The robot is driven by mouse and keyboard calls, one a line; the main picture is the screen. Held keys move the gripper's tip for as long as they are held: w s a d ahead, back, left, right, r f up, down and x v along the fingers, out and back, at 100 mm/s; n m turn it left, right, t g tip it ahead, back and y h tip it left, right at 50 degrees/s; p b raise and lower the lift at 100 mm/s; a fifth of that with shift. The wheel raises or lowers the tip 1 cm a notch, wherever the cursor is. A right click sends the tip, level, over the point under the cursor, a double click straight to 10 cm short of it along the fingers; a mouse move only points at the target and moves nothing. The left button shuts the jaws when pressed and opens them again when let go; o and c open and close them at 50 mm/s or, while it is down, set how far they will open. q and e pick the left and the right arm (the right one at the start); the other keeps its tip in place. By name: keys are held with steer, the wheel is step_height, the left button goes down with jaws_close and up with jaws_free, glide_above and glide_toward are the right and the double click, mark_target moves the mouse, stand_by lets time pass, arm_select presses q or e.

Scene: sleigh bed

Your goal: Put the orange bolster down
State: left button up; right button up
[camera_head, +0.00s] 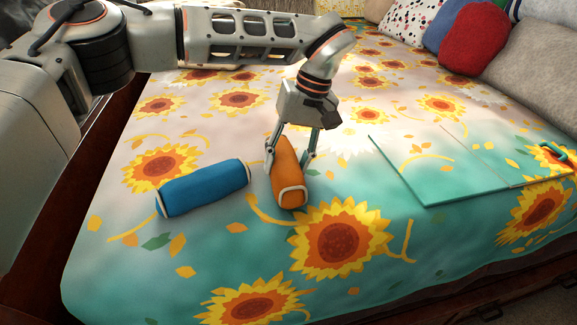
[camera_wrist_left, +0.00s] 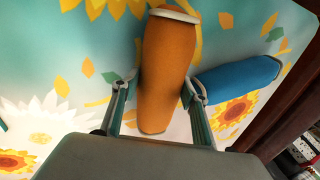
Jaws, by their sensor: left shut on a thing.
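The orange bolster (camera_head: 287,178) has white trim at its end and is at the middle of the sunflower bedspread, pointing toward the front. My left gripper (camera_head: 290,168) reaches down from above and is shut on it, one finger on each side. In the left wrist view the orange bolster (camera_wrist_left: 167,70) sits between the two fingers (camera_wrist_left: 160,92). Whether its underside touches the bedspread or hangs just above it, I cannot tell. My right gripper is not in view.
A blue bolster (camera_head: 203,187) lies just left of the orange one. Pillows (camera_head: 473,38) fill the back right. The front bedspread (camera_head: 190,250) is clear.

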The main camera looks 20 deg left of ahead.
mark_target(290, 157)
arm_select(q)
steer(key=shift+f, duration=0.7)
steer(key=shift+r, duration=0.2)
steer(key=shift+c, duration=0.6)
steer(key=o, duration=1.3)
steer(key=shift+r, duration=0.35)
steer(key=p+v, duration=0.1)
steer(key=v, duration=0.4)
steer(key=p+v, duration=0.1)
steer(key=v, duration=0.5)
steer(key=shift+w+d+r, duration=0.1)
steer(key=shift+r, duration=0.05)
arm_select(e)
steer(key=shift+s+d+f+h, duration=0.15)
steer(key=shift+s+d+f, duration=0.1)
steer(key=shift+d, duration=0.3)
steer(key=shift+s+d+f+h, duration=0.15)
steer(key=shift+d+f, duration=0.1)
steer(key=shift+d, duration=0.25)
